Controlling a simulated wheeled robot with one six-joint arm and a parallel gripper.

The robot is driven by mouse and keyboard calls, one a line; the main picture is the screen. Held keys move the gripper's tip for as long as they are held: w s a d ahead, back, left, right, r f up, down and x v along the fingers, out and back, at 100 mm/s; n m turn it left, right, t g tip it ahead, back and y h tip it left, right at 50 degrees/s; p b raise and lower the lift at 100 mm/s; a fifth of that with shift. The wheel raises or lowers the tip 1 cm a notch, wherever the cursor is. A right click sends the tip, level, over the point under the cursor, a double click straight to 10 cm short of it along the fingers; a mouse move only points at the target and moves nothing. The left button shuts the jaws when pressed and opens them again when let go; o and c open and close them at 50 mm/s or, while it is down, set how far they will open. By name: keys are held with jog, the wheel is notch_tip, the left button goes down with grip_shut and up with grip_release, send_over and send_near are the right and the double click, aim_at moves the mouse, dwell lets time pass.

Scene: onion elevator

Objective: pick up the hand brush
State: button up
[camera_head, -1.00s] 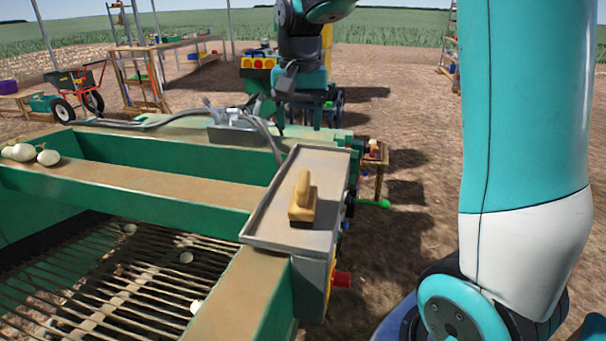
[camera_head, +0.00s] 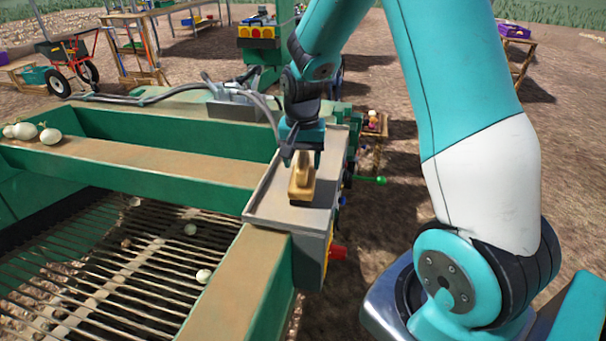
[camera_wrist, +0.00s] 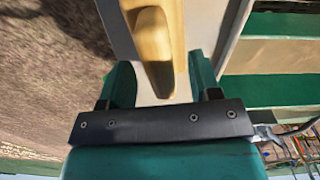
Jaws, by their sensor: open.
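The hand brush (camera_head: 302,178) has a yellow wooden body and lies on a grey metal tray (camera_head: 262,205) on top of the green machine's corner. My gripper (camera_head: 302,158) is just above the tray, at the far end of the brush. In the wrist view the brush handle (camera_wrist: 152,45) points in between the two green fingers of my gripper (camera_wrist: 160,80). The fingers are apart, one to each side of the handle's end, and I cannot tell whether they touch it. The brush's underside is hidden.
Green machine beams (camera_head: 170,160) run left of the tray, above a slatted bed (camera_head: 120,270) with several onions. More onions (camera_head: 48,135) sit on the far-left beam. A grey hose (camera_head: 262,106) lies behind the tray. A red button (camera_head: 338,253) and a green-knobbed lever (camera_head: 380,181) stick out at right.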

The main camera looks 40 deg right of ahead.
jog(key=shift+f, duration=1.35)
grip_shut()
jog(key=shift+r, duration=0.1)
notch_tip(320, 180, up, 20)
jog(key=b, duration=0.3)
jog(key=shift+b, duration=0.35)
